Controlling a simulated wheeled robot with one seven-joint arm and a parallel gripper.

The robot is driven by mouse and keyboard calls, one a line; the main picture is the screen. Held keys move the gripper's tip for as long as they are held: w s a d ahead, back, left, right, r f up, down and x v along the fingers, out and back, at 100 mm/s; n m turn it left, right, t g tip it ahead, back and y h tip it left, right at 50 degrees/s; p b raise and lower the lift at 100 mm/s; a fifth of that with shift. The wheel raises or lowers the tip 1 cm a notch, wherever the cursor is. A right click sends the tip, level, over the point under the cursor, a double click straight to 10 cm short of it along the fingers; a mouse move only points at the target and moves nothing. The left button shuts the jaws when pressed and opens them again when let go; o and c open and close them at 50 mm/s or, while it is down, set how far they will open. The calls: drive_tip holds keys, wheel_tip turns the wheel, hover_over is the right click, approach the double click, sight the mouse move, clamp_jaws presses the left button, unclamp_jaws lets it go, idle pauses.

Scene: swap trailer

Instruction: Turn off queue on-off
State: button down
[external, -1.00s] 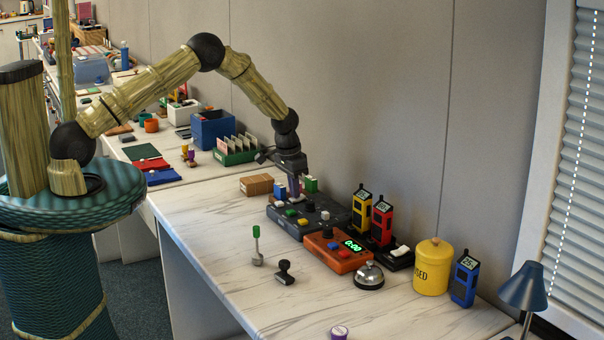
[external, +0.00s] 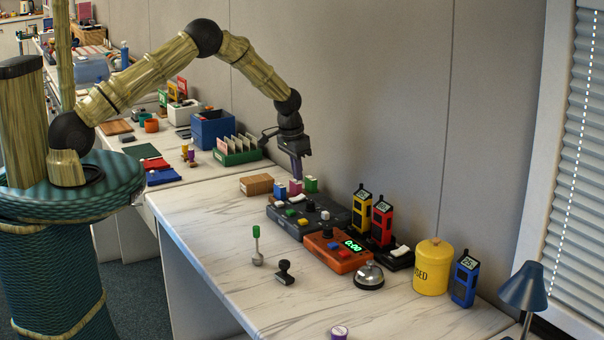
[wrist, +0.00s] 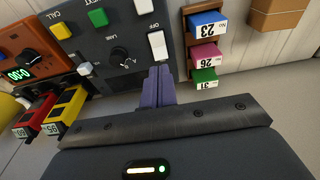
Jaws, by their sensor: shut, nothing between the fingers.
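The dark console (external: 285,221) stands on the white table and carries several buttons and knobs. Its white rocker switch (wrist: 157,45) shows in the wrist view, with the word OFF printed by its far end; in the external view the white switch (external: 297,198) is at the console's back left. I cannot tell for sure which end is pressed in. My gripper (external: 298,176) is shut and empty above the console's back edge. In the wrist view its purple fingers (wrist: 157,84) are together, just short of the rocker's near end, and appear apart from it.
Near the rocker are a green button (wrist: 97,17), yellow button (wrist: 60,30) and black knob (wrist: 121,60). A rack with numbered blue, pink and green tags (wrist: 204,53) stands beside the console. An orange timer (external: 337,252) is in front.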

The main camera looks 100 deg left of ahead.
wheel_tip(320, 180, up, 8)
drive_tip(key=s+d+b, duration=0.1)
drive_tip(key=s+d, duration=0.1)
drive_tip(key=shift+s+d, duration=0.35)
drive_tip(key=w+d+r+m, duration=0.15)
drive_tip(key=d+r, duration=0.25)
drive_tip(key=d, duration=0.9)
drive_tip(key=d+r+m, duration=0.3)
drive_tip(key=d, duration=1)
drive_tip(key=s+d+r+m, duration=0.1)
drive_tip(key=s+d+m, duration=0.1)
drive_tip(key=s+d, duration=0.4)
drive_tip(key=s+d+m+t+h+p, duration=0.1)
drive_tip(key=s+d+m, duration=0.1)
drive_tip(key=s+d, duration=0.4)
drive_tip(key=d, duration=0.5)
drive_tip(key=shift+r, duration=0.35)
drive_tip(key=shift+m, duration=0.25)
